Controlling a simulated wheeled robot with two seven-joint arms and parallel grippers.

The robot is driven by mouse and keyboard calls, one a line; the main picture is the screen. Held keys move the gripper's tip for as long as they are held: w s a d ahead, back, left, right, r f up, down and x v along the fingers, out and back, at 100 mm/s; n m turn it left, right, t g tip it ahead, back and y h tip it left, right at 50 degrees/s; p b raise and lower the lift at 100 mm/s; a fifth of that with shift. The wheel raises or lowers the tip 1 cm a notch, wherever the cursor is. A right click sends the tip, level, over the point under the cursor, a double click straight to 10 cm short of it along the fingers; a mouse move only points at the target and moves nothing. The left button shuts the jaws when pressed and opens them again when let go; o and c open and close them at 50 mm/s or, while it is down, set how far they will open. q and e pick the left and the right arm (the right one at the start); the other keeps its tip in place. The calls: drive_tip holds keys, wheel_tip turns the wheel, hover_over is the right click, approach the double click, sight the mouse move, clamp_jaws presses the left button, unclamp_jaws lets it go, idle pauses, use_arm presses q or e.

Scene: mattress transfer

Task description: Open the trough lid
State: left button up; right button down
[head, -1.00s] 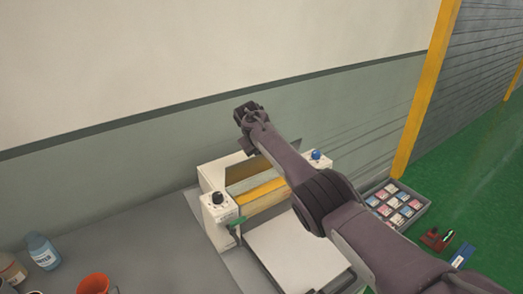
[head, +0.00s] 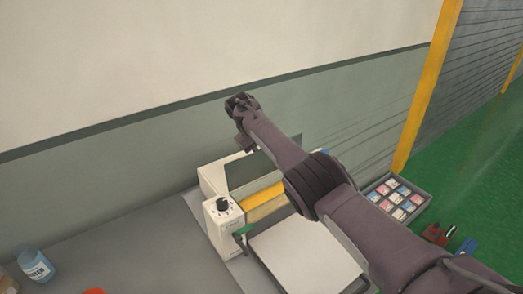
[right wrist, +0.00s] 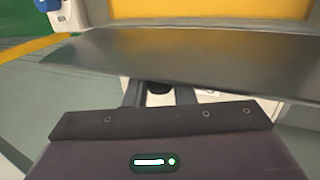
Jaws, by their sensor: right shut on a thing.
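The trough machine (head: 218,222) is a white-sided unit with a yellow roller (head: 262,194), standing against the wall. Its lid is a flat dark grey-green plate (head: 248,172), standing up behind the roller, partly hidden by my right arm. In the right wrist view the lid (right wrist: 190,58) spans the picture above my gripper, with the yellow part beyond it. My right gripper (head: 241,106) is above and behind the machine, shut on the lid; the fingers' contact is mostly hidden. My left gripper is not in view.
A flat pale bed (head: 305,255) lies in front of the roller. A black knob (head: 223,203) and green handle (head: 243,231) are on the left side. A blue bottle (head: 36,265) stands on the grey table (head: 130,255). A tray of small packs (head: 398,197) lies right.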

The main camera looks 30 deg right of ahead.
drive_tip(key=shift+w, duration=0.1)
idle(0.3)
drive_tip(key=c, duration=1.3)
unclamp_jaws()
drive_tip(key=shift+f, duration=0.1)
drive_tip(key=shift+a+r+p, duration=0.2)
drive_tip(key=shift+r+p, duration=0.35)
drive_tip(key=shift+r, duration=0.05)
drive_tip(key=p+v, duration=0.6)
drive_tip(key=shift+a+r, duration=0.25)
drive_tip(key=shift+w, duration=0.1)
